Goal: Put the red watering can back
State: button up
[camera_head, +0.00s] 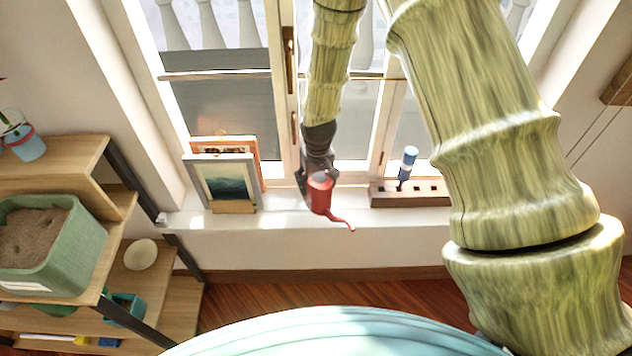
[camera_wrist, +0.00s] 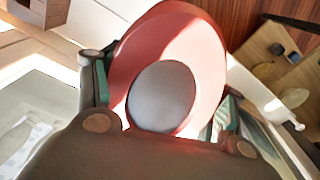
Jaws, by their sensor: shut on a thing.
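The red watering can (camera_head: 320,196) is in my gripper (camera_head: 318,180) at the window sill (camera_head: 290,220), in the middle of the head view. Its thin spout points down and to the right. In the wrist view the can (camera_wrist: 195,45) fills the middle, with a round grey patch on its near face. My gripper (camera_wrist: 165,90) is shut on the can, with a finger on each side. I cannot tell whether the can's base touches the sill.
Framed pictures (camera_head: 226,182) stand on the sill to the left. A wooden holder (camera_head: 410,193) with a blue-and-white item (camera_head: 407,163) stands to the right. A wooden shelf (camera_head: 80,155) at the left holds a green planter (camera_head: 88,262) and a small pot (camera_head: 27,146). Window glass is behind.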

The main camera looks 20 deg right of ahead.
jog(key=shift+f+b, duration=2.4)
jog(key=shift+f, duration=0.95)
jog(key=shift+f, duration=0.55)
jog(key=o, duration=2)
jog(key=shift+r, duration=0.1)
